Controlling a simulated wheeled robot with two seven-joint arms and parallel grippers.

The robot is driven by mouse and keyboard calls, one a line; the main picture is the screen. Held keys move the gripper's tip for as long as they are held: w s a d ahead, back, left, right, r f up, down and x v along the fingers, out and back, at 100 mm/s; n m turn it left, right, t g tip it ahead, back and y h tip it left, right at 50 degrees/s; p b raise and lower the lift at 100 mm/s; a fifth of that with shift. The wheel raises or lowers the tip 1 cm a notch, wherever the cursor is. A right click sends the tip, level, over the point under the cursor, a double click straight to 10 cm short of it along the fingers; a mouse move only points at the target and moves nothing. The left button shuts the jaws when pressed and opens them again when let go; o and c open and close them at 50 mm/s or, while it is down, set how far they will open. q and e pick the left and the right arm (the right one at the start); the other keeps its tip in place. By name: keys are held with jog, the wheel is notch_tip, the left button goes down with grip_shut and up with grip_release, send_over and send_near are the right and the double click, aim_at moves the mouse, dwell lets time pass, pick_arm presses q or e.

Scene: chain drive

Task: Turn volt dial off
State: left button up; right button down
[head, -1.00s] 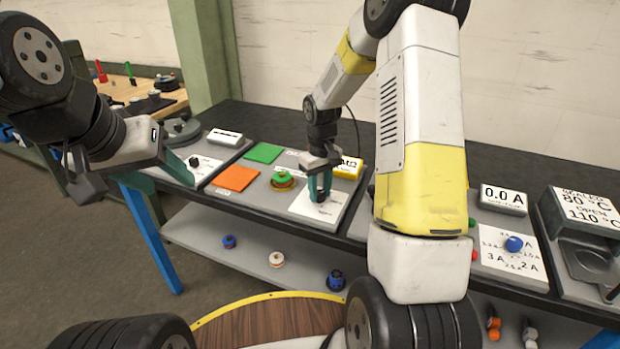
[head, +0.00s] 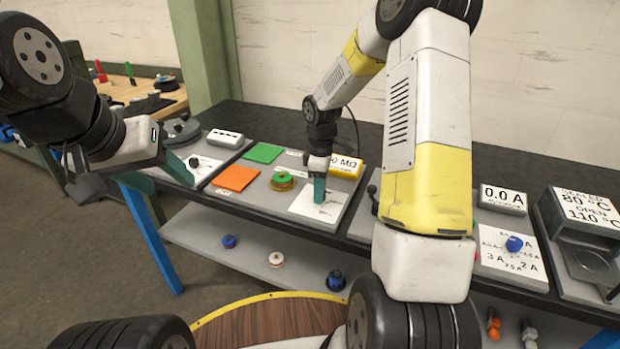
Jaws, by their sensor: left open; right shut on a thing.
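My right gripper (head: 319,190) points down over a white dial plate (head: 305,207) in front of the yellow MΩ display (head: 346,167). Its green fingers are shut on the dial there, which they hide; I cannot read the dial's setting. Only parts of the plate's markings show. My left gripper (head: 120,182) is open and empty at the left, in front of the bench's left end and apart from it. A blue dial (head: 514,243) on a white plate with ampere marks stands at the right, below a display reading 0.0 A (head: 502,198).
An orange pad (head: 235,178), a green pad (head: 263,152) and a green and red round part (head: 282,181) lie left of the dial plate. Several small parts sit on the lower shelf (head: 190,230). My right arm hides the bench's middle right.

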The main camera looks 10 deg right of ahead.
jog(key=shift+w+n, duration=0.1)
jog(key=shift+n, duration=0.3)
jog(key=c, duration=1)
grip_release()
jog(key=shift+c, duration=0.2)
jog(key=shift+r, duration=3.9)
jog(key=shift+r, duration=0.1)
jog(key=s+r+m+t, duration=0.3)
jog(key=s+r+m, duration=0.3)
jog(key=s+r, duration=0.6)
jog(key=s+a+r+m+t+y, duration=0.1)
jog(key=s+r+m, duration=0.1)
jog(key=s+m, duration=0.2)
jog(key=s+a+r+m+t+y, duration=0.1)
jog(key=s+r+m+t, duration=0.1)
jog(key=s, duration=0.6)
jog(key=shift+s+a+r+m, duration=0.15)
jog(key=shift+r+m, duration=0.2)
jog(key=shift+m, duration=0.55)
